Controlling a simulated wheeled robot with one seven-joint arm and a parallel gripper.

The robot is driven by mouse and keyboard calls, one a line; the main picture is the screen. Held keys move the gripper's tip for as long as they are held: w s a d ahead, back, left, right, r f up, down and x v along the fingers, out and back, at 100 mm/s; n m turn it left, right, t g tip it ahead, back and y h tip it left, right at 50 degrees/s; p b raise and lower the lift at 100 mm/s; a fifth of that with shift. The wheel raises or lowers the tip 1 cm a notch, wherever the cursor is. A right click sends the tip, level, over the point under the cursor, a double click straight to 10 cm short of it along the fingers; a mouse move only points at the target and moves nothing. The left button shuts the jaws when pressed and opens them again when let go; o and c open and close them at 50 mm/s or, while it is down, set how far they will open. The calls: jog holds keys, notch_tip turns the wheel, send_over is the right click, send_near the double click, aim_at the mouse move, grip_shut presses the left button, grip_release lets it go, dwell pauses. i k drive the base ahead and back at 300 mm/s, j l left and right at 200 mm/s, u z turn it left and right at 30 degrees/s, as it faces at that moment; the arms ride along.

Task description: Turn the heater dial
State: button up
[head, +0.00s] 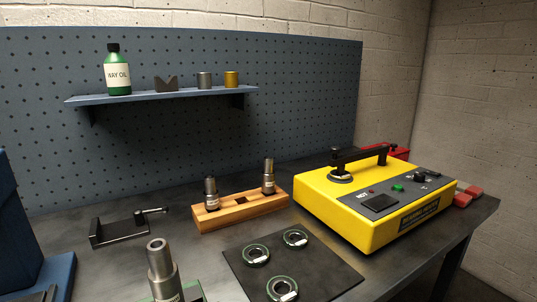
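The heater is a yellow box (330,213) standing on the bench at the right. Its sloping dark control panel (405,201) faces front right. A small black dial (420,176) sits near the panel's upper right end, with pale marks close by. Its pointer setting is too small to read. A green button (398,188) and a small red lamp (372,191) are on the same panel, with the word HOT beside the lamp. My gripper is not in view.
A dark mat (330,282) with several green-rimmed rings lies before the heater. A wooden block (240,211) with two holders stands left of it. A metal arbor (160,262) stands at the front. Red blocks (467,195) lie right of the heater. A shelf (165,96) hangs behind.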

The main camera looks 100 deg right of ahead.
aim_at(418, 177)
jog(key=k+l, duration=0.15)
jog(key=k, duration=0.45)
jog(key=k+l, duration=0.15)
jog(key=k, duration=0.4)
jog(key=k+l, duration=0.1)
jog(key=k, duration=0.5)
